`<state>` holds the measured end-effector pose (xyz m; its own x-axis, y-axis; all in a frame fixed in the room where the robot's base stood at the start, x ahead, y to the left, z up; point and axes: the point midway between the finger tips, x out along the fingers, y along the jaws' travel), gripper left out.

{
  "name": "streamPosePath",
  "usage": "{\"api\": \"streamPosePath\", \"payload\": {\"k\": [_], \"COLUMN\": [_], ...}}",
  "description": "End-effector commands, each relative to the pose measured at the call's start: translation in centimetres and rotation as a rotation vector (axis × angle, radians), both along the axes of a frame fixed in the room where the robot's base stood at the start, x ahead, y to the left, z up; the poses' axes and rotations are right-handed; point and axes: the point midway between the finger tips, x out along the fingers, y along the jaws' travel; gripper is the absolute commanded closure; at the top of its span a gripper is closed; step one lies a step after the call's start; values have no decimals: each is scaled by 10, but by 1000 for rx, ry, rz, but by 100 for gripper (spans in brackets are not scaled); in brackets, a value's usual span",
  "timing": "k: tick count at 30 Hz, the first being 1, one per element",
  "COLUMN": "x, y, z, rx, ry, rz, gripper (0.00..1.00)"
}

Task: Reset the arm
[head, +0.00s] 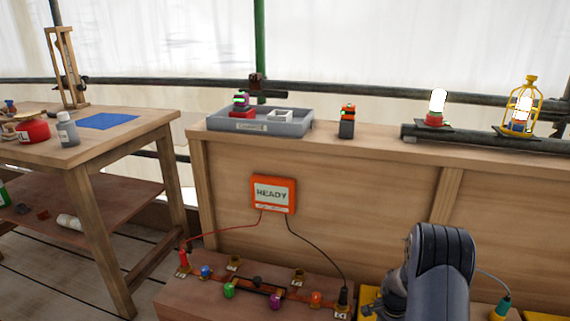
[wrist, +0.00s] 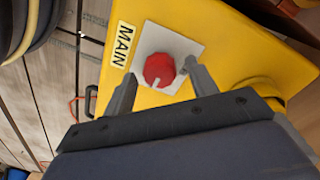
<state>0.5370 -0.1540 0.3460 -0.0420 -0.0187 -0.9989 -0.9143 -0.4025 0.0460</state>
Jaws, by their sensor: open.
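My gripper (wrist: 161,70) is open in the wrist view, with one finger on each side of a red knob. The red knob (wrist: 159,70) sits on a white plate on a yellow box (wrist: 215,35) labelled MAIN. The knob appears between or just beyond the fingertips; I cannot tell whether they touch it. In the head view my arm (head: 435,270) reaches down at the lower right and hides most of the yellow box (head: 368,301). The gripper itself does not show there.
An orange READY panel (head: 272,194) hangs on the wooden bench front, wired to a board of coloured parts (head: 255,286). A grey tray (head: 290,128), a small dark block (head: 346,128) and two lamps (head: 437,105) stand above. A workbench (head: 130,135) is at left.

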Motion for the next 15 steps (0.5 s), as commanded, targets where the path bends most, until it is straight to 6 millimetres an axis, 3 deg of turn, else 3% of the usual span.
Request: {"api": "streamPosePath", "payload": {"k": [6,15], "x": [0,3], "y": [0,1], "z": [0,57], "rx": [0,-1], "ry": [0,-3], "rz": [-34,-37], "gripper": [45,45]}}
